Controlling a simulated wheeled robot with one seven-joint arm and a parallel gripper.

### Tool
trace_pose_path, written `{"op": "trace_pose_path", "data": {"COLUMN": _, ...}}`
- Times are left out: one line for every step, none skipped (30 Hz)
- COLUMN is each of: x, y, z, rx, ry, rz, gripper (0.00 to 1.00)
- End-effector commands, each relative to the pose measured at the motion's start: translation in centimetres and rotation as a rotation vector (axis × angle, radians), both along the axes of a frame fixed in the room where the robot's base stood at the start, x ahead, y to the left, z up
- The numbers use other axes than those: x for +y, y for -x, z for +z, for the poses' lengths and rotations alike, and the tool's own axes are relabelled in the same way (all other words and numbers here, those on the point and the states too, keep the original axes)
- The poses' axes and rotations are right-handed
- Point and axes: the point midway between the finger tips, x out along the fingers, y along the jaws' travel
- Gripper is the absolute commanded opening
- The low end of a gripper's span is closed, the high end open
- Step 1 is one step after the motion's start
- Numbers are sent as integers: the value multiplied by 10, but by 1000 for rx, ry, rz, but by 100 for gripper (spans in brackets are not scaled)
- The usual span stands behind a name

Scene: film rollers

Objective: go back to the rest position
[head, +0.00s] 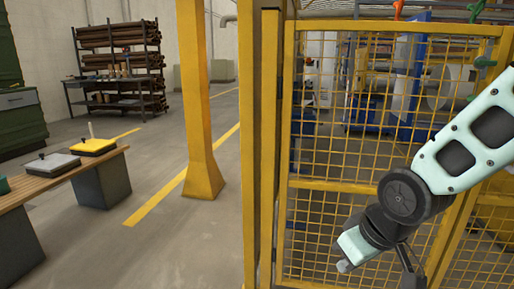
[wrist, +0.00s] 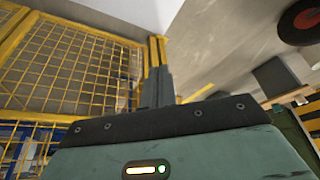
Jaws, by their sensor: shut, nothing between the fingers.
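My gripper (wrist: 158,86) shows in the wrist view with its two dark fingers together and nothing between them. In the head view my arm reaches in from the right and bends down, and my gripper (head: 344,266) hangs at the lower middle, in front of the yellow mesh fence (head: 330,186). I cannot tell how far it is from the fence. The fence also fills the left of the wrist view (wrist: 66,75).
A yellow post (head: 200,110) and the fence's upright (head: 262,150) stand left of my arm. A wooden bench (head: 60,172) with yellow and grey boxes is at the left. A loaded rack (head: 118,60) stands at the back.

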Motion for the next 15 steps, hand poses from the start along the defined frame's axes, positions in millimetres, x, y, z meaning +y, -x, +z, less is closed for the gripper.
{"op": "trace_pose_path", "data": {"x": 13, "y": 26, "z": 5, "rx": 44, "ry": 21, "rz": 42, "gripper": 0}}
{"op": "trace_pose_path", "data": {"x": 17, "y": 41, "z": 7, "rx": 74, "ry": 35, "rz": 60, "gripper": 0}}
{"op": "trace_pose_path", "data": {"x": 22, "y": 59, "z": 10, "rx": 109, "ry": 52, "rz": 82, "gripper": 0}}
{"op": "trace_pose_path", "data": {"x": 25, "y": 72, "z": 12, "rx": 135, "ry": 65, "rz": 99, "gripper": 0}}
{"op": "trace_pose_path", "data": {"x": 28, "y": 85, "z": 14, "rx": 158, "ry": 77, "rz": 114, "gripper": 0}}
{"op": "trace_pose_path", "data": {"x": 30, "y": 101, "z": 16, "rx": 190, "ry": 94, "rz": 134, "gripper": 0}}
{"op": "trace_pose_path", "data": {"x": 32, "y": 114, "z": 18, "rx": 213, "ry": 107, "rz": 149, "gripper": 0}}
{"op": "trace_pose_path", "data": {"x": 32, "y": 125, "z": 20, "rx": 234, "ry": 119, "rz": 163, "gripper": 0}}
{"op": "trace_pose_path", "data": {"x": 33, "y": 141, "z": 22, "rx": 262, "ry": 136, "rz": 184, "gripper": 0}}
{"op": "trace_pose_path", "data": {"x": 34, "y": 153, "z": 24, "rx": 282, "ry": 149, "rz": 199, "gripper": 0}}
{"op": "trace_pose_path", "data": {"x": 33, "y": 164, "z": 26, "rx": 303, "ry": 163, "rz": 212, "gripper": 0}}
{"op": "trace_pose_path", "data": {"x": 32, "y": 166, "z": 39, "rx": 315, "ry": 167, "rz": 210, "gripper": 0}}
{"op": "trace_pose_path", "data": {"x": 32, "y": 165, "z": 47, "rx": 314, "ry": 164, "rz": 206, "gripper": 0}}
{"op": "trace_pose_path", "data": {"x": 32, "y": 164, "z": 52, "rx": 313, "ry": 164, "rz": 205, "gripper": 0}}
{"op": "trace_pose_path", "data": {"x": 32, "y": 164, "z": 60, "rx": 312, "ry": 164, "rz": 205, "gripper": 0}}
